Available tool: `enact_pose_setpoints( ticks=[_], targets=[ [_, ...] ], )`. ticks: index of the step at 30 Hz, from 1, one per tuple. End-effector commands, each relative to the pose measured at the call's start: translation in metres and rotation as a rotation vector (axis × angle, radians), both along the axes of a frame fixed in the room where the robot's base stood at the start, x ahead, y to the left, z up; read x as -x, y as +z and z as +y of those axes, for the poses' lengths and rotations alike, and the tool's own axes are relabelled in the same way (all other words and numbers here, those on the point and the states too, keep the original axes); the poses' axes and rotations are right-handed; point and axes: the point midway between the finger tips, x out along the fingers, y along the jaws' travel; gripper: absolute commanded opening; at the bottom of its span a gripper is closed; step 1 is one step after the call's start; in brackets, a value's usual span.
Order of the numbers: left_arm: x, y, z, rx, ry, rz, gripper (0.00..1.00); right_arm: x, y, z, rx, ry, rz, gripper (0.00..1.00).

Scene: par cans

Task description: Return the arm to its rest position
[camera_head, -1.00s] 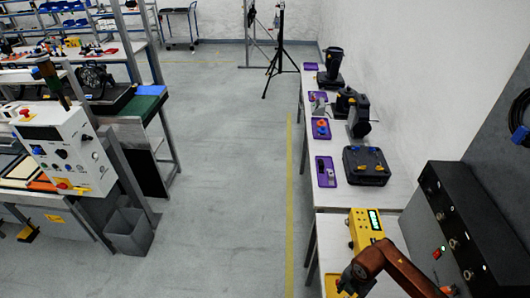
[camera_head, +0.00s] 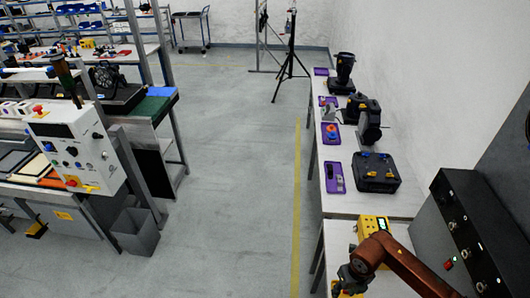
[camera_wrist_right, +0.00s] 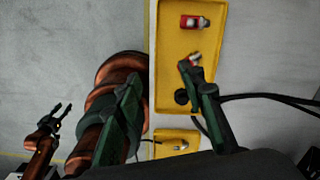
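My right arm enters at the lower right in the head view, with its dark gripper (camera_head: 352,277) low over the near end of the right-hand table. In the right wrist view the right gripper (camera_wrist_right: 160,85) has its two green-black fingers wide apart, with nothing held between them. A brown link of my own shows behind the left finger. A second dark gripper (camera_wrist_right: 61,112) on a brown arm, my left one, shows at the lower left of the wrist view with its fingers apart. My left gripper is outside the head view.
A black panel box (camera_head: 470,225), a yellow meter (camera_head: 372,226) and a black case (camera_head: 376,172) stand near the right arm. The floor aisle is clear.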

Motion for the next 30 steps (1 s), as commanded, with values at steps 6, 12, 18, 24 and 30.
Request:
enact_pose_setpoints(
  ticks=[6,12,18,24,30],
  targets=[
    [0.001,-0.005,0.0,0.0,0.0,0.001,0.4,-0.005,0.007,0.008,0.001,0.248,-0.007,0.37],
    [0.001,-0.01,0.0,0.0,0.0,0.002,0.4,-0.009,0.013,0.015,0.001,0.477,-0.013,0.37],
    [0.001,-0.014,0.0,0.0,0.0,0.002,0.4,-0.012,0.02,0.022,0.003,0.706,-0.018,0.37],
    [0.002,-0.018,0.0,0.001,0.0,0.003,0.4,-0.014,0.026,0.028,0.005,0.934,-0.022,0.37],
    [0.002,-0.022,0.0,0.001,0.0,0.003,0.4,-0.016,0.033,0.033,0.008,1.161,-0.026,0.37]
  ],
)
